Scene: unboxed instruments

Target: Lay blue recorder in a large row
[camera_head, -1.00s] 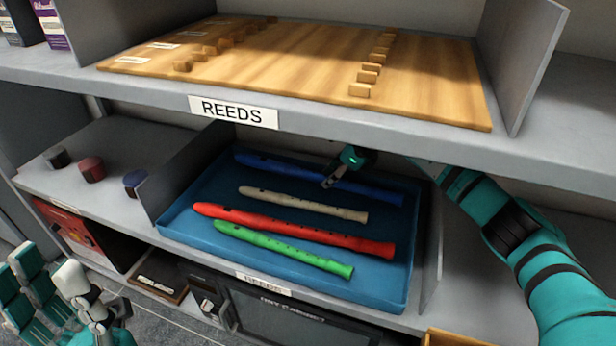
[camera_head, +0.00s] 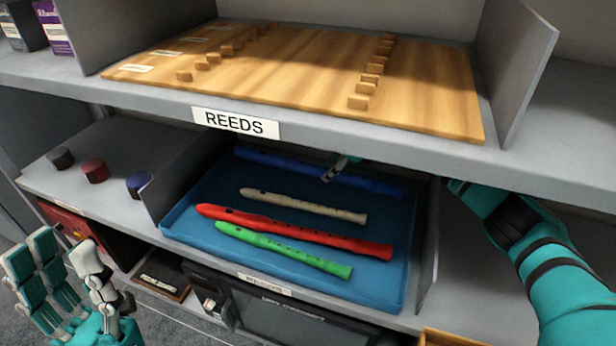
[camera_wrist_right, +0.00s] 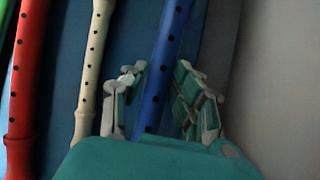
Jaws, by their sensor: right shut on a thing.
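The blue recorder (camera_head: 375,185) lies along the back of the blue tray (camera_head: 180,217) on the lower shelf, partly in the shadow of the upper shelf. My right gripper (camera_head: 338,170) reaches in from the right under the upper shelf and is shut on the recorder around its middle. In the right wrist view the blue recorder (camera_wrist_right: 165,55) runs between the two fingers of the right gripper (camera_wrist_right: 163,88). I cannot tell if it is lifted. My left gripper (camera_head: 68,265) is open and empty at the lower left, away from the tray.
A cream recorder (camera_head: 305,206), a red recorder (camera_head: 295,232) and a green recorder (camera_head: 285,250) lie in front of the blue one. The upper shelf (camera_head: 330,140) hangs low over the tray's back. A divider (camera_head: 185,175) stands left of the tray.

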